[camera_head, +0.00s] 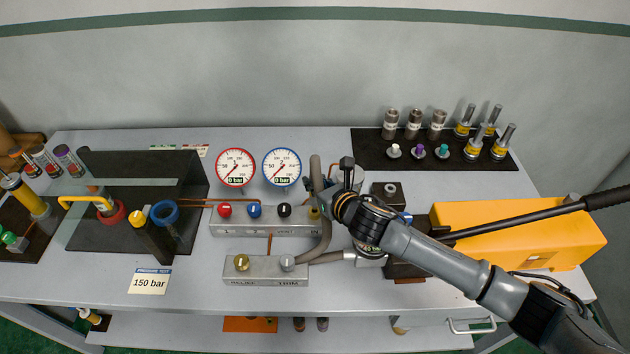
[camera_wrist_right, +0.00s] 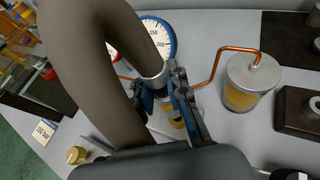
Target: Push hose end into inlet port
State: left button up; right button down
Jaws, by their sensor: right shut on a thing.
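A thick grey hose (camera_head: 325,238) loops up beside the right end of the upper grey manifold block (camera_head: 262,228), which carries the label IN. My right gripper (camera_head: 328,200) is over that end of the block, with its arm coming in from the right. In the right wrist view the gripper (camera_wrist_right: 168,92) is shut on the hose end, just by its metal ferrule (camera_wrist_right: 155,78). The hose (camera_wrist_right: 95,60) bends in an arch above it. Yellow-and-metal parts show below the fingers. The inlet port is mostly hidden, and I cannot tell whether the hose end touches it.
Two dials (camera_head: 236,167) stand behind the block. A lower block (camera_head: 265,270) with two knobs is in front. An orange pump (camera_head: 530,236) with a long lever is at the right. A clear cup (camera_wrist_right: 245,85) with copper pipe stands near the gripper.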

jog(key=shift+r+p, duration=0.15)
jog(key=shift+p, duration=0.15)
jog(key=shift+f+b, duration=0.9)
jog(key=shift+f, duration=0.8)
jog(key=c, duration=1.2)
grip_release()
jog(key=shift+s+f, duration=0.1)
jog(key=v, duration=1.2)
jog(key=shift+a, duration=0.1)
